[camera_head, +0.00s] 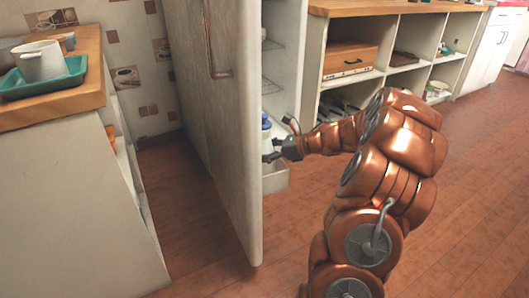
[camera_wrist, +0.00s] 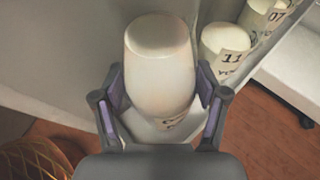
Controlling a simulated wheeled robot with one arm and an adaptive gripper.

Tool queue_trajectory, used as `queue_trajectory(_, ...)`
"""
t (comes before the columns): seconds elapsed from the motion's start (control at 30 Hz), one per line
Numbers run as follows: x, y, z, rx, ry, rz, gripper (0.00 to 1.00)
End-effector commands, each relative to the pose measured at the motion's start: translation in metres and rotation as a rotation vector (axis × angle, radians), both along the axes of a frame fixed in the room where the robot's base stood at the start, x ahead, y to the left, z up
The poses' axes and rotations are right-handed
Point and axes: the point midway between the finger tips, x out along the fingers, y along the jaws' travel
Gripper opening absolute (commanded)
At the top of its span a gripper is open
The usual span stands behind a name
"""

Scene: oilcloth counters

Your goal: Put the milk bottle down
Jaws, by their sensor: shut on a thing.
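My gripper (camera_wrist: 160,92) is shut on a white bottle (camera_wrist: 160,75), with one finger on each side, in the wrist view. Part of its dark lettering shows low on its side, but I cannot read it fully. In the head view my gripper (camera_head: 272,150) is at the inner side of an open fridge door (camera_head: 228,130). A small white thing with a blue top (camera_head: 266,122) shows beside the fingers, partly hidden by the door edge. I cannot tell whether the held bottle's base touches a surface.
Pale labelled containers (camera_wrist: 228,48) stand in a row right of the bottle in the wrist view. Wire shelves (camera_head: 272,85) and a low white bin (camera_head: 275,178) are behind the door. A counter with a green tray (camera_head: 42,82) is at left; open shelving (camera_head: 385,65) is at right.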

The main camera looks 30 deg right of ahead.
Motion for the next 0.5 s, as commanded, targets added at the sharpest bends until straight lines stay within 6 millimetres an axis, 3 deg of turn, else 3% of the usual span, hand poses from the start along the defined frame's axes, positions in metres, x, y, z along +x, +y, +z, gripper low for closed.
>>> queue_trajectory(0.1,0.0002,-0.0004,-0.0013,0.001,-0.002,-0.002,0.03)
queue_trajectory(0.13,0.0001,-0.0003,-0.0017,0.000,-0.002,-0.001,0.74)
queue_trajectory(0.37,0.0000,-0.0001,-0.0012,0.001,-0.001,0.000,0.98)
queue_trajectory(0.5,0.0000,-0.0001,-0.0014,0.000,0.000,0.000,0.98)
